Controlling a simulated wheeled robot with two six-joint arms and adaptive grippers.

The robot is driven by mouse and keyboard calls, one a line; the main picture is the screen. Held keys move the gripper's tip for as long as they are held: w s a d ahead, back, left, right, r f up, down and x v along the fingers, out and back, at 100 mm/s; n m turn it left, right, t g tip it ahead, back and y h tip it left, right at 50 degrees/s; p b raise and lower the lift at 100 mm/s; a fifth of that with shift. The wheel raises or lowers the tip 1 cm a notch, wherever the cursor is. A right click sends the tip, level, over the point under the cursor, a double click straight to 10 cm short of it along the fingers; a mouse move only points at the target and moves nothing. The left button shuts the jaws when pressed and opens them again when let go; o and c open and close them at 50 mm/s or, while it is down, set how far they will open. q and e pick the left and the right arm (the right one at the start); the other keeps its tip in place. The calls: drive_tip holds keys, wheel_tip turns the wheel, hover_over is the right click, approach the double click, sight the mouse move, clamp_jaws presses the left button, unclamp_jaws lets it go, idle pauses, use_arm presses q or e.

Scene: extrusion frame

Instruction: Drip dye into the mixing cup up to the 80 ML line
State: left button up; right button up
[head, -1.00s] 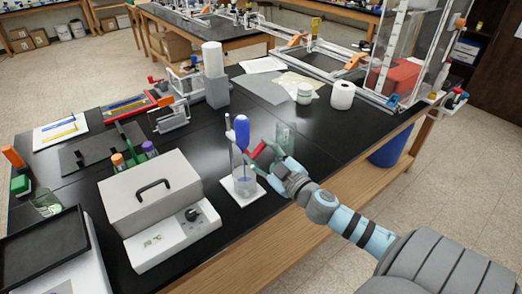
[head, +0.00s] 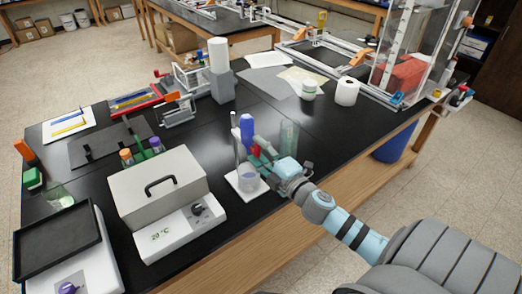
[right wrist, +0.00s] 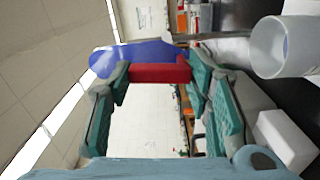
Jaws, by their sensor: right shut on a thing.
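My right gripper (head: 262,162) is shut on the red part (right wrist: 160,70) of a blue dropper-like bottle. The blue body (head: 247,132) stands roughly upright in the head view, above and slightly behind the clear mixing cup. In the right wrist view the blue body (right wrist: 135,54) lies beyond the fingers. The mixing cup (head: 248,183) stands on a white pad (head: 238,184) near the bench's front edge. It looks faintly bluish; its level and the 80 ML line cannot be read. A pale cup-like cylinder (right wrist: 287,47) shows in the right wrist view. My left gripper is out of view.
A tall clear vessel (head: 289,137) stands close behind my right gripper. A grey box (head: 157,186) on a white heater-like unit (head: 175,232) stands to the left. A white roll (head: 347,92) and a small jar (head: 309,89) are farther back. The black bench behind the cup is mostly clear.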

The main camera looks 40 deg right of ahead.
drive_tip(key=shift+a+n, duration=0.15)
drive_tip(key=shift+n, duration=0.35)
drive_tip(key=shift+f, duration=0.1)
drive_tip(key=o, duration=1.2)
drive_tip(key=shift+s, duration=0.1)
drive_tip(key=s, duration=1.1)
drive_tip(key=shift+s+a, duration=0.15)
drive_tip(key=shift+s, duration=0.25)
